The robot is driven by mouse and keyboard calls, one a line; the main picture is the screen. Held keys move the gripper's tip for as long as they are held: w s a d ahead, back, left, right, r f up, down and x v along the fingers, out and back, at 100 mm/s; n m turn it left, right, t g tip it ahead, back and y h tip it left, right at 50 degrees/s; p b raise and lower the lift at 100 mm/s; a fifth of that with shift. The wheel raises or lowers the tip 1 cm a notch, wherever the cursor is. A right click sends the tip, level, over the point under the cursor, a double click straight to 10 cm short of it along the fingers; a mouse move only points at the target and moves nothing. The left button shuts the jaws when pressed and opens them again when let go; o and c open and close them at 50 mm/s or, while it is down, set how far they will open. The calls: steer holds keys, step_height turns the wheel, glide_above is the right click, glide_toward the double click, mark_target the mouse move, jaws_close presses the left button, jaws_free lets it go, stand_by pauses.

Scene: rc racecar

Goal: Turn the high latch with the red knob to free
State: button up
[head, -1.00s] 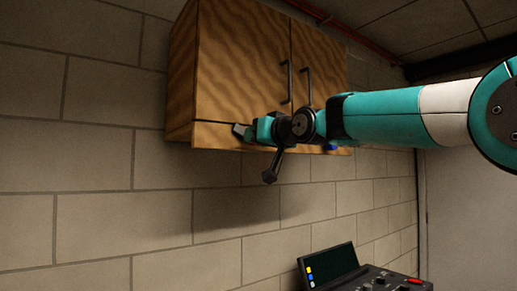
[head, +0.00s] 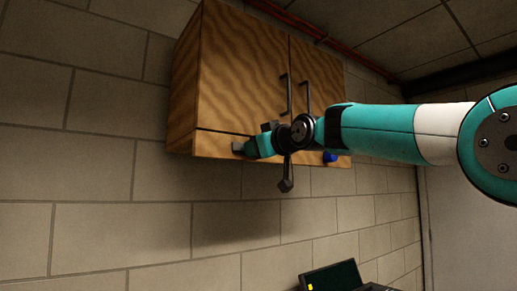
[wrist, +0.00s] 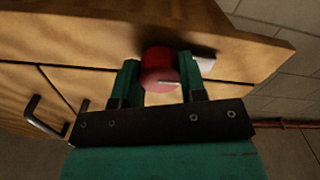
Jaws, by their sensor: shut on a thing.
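In the wrist view the red knob (wrist: 160,70) sits between the two teal fingers of my gripper (wrist: 161,82), which is shut on it. A pale grey piece (wrist: 206,64) shows behind the right finger, perhaps part of the latch. In the head view my gripper (head: 252,147) is at the lower front of the wooden wall cabinet (head: 240,75), and it hides the red knob. A small grey block (head: 238,148) shows just left of the fingers. How far the latch is turned cannot be told.
A blue knob (head: 330,157) is at the cabinet's lower edge, right of my gripper. Two dark door handles (head: 287,92) are above my wrist. A console (head: 332,277) stands below right. The space beneath the cabinet is open.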

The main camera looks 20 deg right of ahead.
steer(key=shift+f, duration=0.15)
steer(key=o, duration=0.9)
steer(key=shift+d, duration=0.1)
steer(key=b+v, duration=0.6)
steer(key=v, duration=1.1)
steer(key=shift+s, duration=0.15)
